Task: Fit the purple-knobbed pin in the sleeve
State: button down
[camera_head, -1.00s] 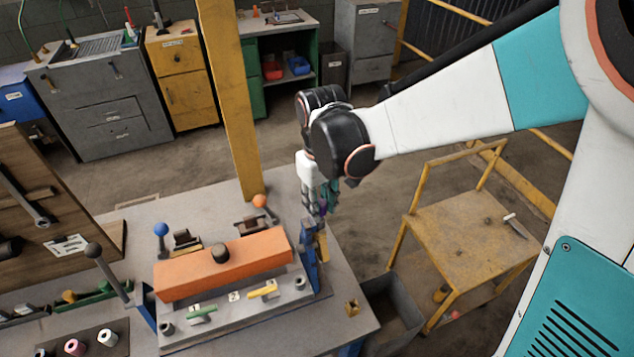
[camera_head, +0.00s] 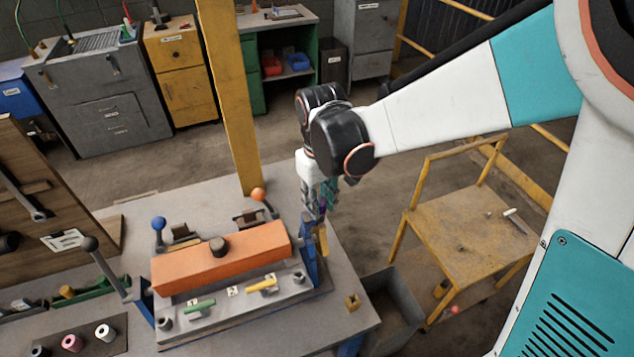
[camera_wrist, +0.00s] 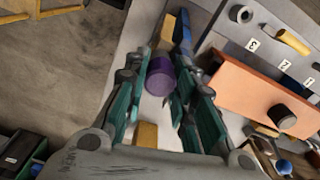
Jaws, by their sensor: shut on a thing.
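The purple knob (camera_wrist: 160,75) shows between the fingers of my gripper (camera_wrist: 157,90) in the wrist view. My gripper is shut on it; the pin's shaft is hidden. In the head view my gripper (camera_head: 322,207) points down beside the blue upright (camera_head: 309,250) at the right end of the fixture. A grey open-topped sleeve (camera_head: 299,277) stands at the right of the fixture's front ledge and also shows in the wrist view (camera_wrist: 242,13). Another grey sleeve (camera_head: 165,323) stands at the left end. I cannot tell which sleeve is meant.
The fixture carries an orange block (camera_head: 221,258) with a dark knob, and green (camera_head: 200,305) and yellow (camera_head: 262,285) handles. A tan block (camera_head: 321,239) is close under my gripper. A blue-knobbed lever (camera_head: 158,225) and orange-knobbed lever (camera_head: 258,195) rise behind. A grey bin (camera_head: 393,315) stands at right.

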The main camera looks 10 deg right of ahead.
jog(key=shift+f, duration=0.15)
jog(key=c, duration=1.2)
grip_release()
jog(key=shift+c, duration=0.2)
